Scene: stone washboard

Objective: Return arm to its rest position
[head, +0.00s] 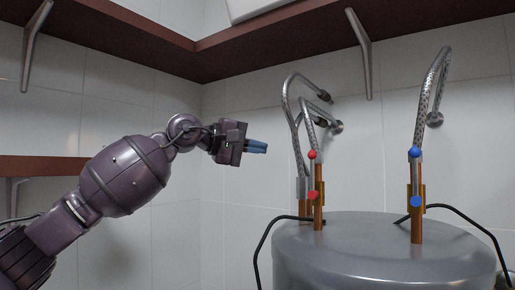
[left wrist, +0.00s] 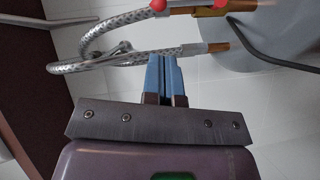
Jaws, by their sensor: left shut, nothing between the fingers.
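My left arm comes in from the left in the head view. Its gripper (head: 257,146) has blue fingers pointing right, toward the pipes above the tank, and it is shut and empty. In the left wrist view the two blue fingers (left wrist: 161,62) lie together, with nothing between them. A braided hose (left wrist: 125,60) shows just past the fingertips there; I cannot tell whether they touch it. My right gripper is not in view.
A grey tank (head: 380,250) stands at the lower right. Copper pipes with red (head: 312,155) and blue (head: 415,152) valve handles rise from it to braided hoses. Brown shelves (head: 130,25) run along the tiled walls above. The space left of the tank looks clear.

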